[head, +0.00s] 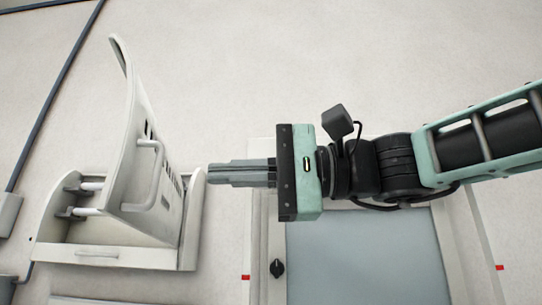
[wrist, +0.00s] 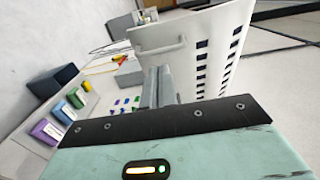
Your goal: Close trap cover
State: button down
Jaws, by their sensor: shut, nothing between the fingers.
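The trap cover (head: 135,140) is a white curved panel with a row of slots and a bar handle. It stands raised, tilted up from the white trap base (head: 110,256) at the left of the head view. In the wrist view the cover (wrist: 215,40) stands ahead and to the right, with its handle (wrist: 160,48) just beyond the fingers. My gripper (head: 212,174) is shut and empty, pointing left at the cover's slotted side. In the wrist view the gripper (wrist: 159,75) reaches toward the cover. I cannot tell whether the fingertips touch it.
A grey-blue panel in a pale frame (head: 263,230) with a black knob (head: 277,268) lies below my arm. The wrist view shows coloured blocks (wrist: 60,115) and a dark box (wrist: 52,80) at left. A dark line (head: 55,90) crosses the floor at upper left.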

jog(key=shift+w+a+p, duration=0.1)
jog(key=shift+a+p, duration=1.1)
jog(key=shift+a, duration=1.75)
jog(key=shift+a, duration=0.15)
